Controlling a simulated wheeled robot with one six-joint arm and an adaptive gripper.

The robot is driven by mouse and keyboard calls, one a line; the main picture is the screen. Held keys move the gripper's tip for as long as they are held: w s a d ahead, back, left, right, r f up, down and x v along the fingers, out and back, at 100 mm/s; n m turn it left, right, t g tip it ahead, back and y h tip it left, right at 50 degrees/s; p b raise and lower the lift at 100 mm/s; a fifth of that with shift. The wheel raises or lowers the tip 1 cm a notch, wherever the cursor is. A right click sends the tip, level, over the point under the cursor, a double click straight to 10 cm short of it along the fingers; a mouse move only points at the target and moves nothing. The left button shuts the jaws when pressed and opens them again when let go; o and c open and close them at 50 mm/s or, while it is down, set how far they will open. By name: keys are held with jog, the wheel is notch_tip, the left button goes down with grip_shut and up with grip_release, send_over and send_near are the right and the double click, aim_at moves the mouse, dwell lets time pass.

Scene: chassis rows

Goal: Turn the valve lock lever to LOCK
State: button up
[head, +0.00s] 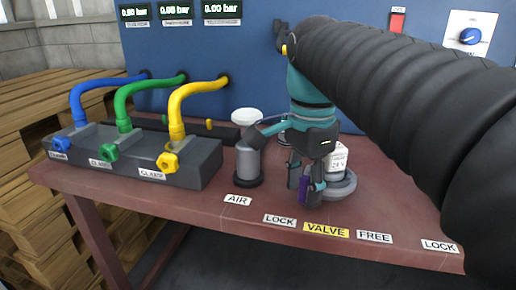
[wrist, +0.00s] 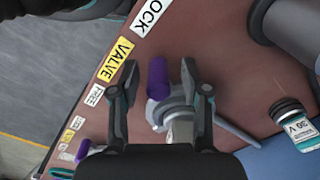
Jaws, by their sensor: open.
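The valve lock lever has a purple grip (wrist: 158,80) and a pale grey hub (wrist: 172,113). In the wrist view the grip points up from the hub, roughly toward the gap between the VALVE label (wrist: 116,60) and the LOCK label (wrist: 148,14). My gripper (wrist: 159,66) is open, one finger on each side of the purple grip, with visible space on both sides. In the head view my gripper (head: 305,187) points down over the front of the table, with the purple grip (head: 304,192) partly hidden between its fingers. The FREE label (head: 374,237) lies right of VALVE.
A grey cylinder (head: 249,162) stands close left of my gripper, behind the AIR label (head: 237,200). A white-labelled part (head: 338,158) is close on the right. A clamp block (head: 128,160) with coloured hoses fills the left. Another purple piece (wrist: 82,150) shows lower left in the wrist view.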

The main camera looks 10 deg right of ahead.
aim_at(305, 177)
notch_tip(305, 177, up, 12)
dwell(0.5)
jog(key=shift+f, duration=0.2)
